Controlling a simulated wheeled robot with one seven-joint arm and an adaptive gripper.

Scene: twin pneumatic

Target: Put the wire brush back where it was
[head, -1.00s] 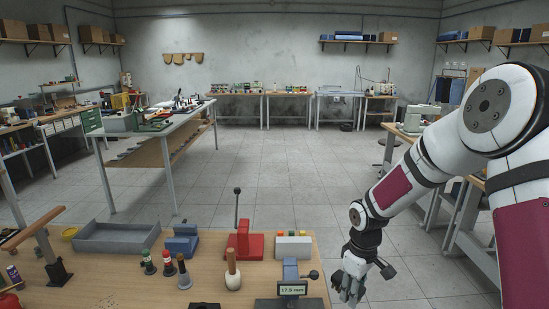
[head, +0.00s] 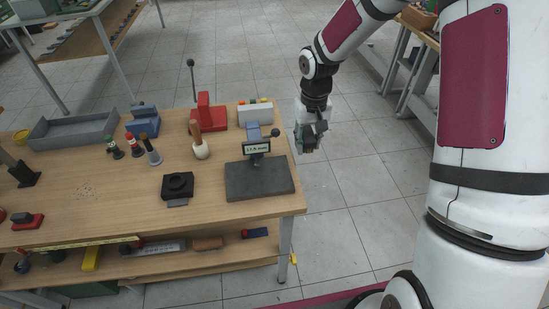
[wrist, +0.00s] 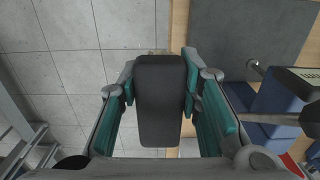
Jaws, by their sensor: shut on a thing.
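My gripper (head: 309,146) hangs over the floor just off the right edge of the workbench. In the wrist view, its teal-padded fingers (wrist: 160,100) close on both sides of a dark grey, rounded block, which I take to be the wire brush (wrist: 160,85). The workbench (head: 110,215) has a wooden top. A dark grey plate (head: 260,182) with a small display lies near its right end, left of my gripper.
On the bench stand a grey tray (head: 75,130), a red press (head: 207,115), a blue block (head: 143,125), a pale mallet (head: 200,148) and a black device (head: 177,185). The lower shelf (head: 150,262) holds several items. The front left top has bare room.

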